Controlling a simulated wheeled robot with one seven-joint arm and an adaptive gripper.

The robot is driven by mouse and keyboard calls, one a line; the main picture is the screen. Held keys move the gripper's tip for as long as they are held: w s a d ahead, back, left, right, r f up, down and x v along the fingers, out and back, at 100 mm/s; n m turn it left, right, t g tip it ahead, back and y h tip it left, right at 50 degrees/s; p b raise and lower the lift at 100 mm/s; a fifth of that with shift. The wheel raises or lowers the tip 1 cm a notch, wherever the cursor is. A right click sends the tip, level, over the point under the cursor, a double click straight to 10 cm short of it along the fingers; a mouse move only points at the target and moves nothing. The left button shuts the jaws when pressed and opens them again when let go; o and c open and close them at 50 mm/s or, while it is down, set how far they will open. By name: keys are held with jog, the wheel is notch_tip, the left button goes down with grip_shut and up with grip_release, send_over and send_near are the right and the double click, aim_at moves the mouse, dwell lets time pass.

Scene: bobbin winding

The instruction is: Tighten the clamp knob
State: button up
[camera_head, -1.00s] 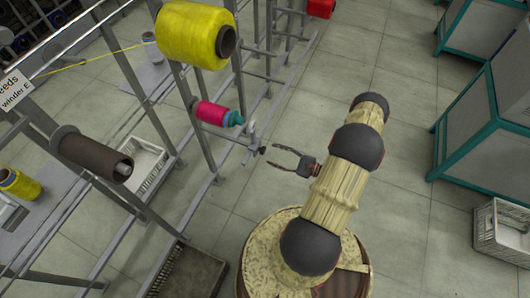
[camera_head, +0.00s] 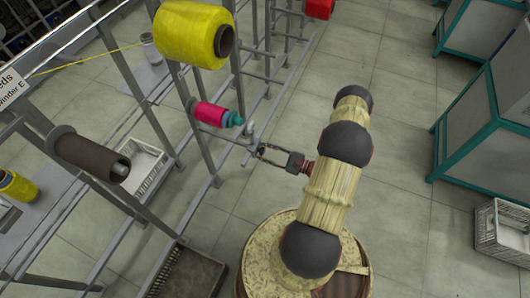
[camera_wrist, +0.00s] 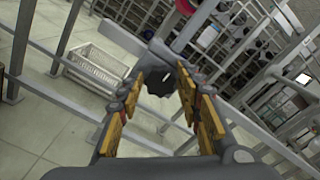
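The clamp knob (camera_wrist: 160,82) is a small dark knob on the end of a grey clamp at the rack, beside the pink bobbin. In the wrist view it lies between the tips of my gripper (camera_wrist: 162,85), with the yellow-padded fingers apart on either side. The fingers look open, though contact at the tips is hard to judge. In the head view my gripper (camera_head: 259,152) reaches left to the clamp (camera_head: 249,140), and its fingers largely hide the knob.
A pink bobbin (camera_head: 210,114) with a teal end sits just above the clamp. A large yellow spool (camera_head: 187,36) and a brown spool (camera_head: 88,156) are on the rack. A white crate (camera_head: 148,165) stands behind the posts.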

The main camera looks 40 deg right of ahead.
jog(key=c, duration=0.6)
jog(key=shift+c, duration=0.5)
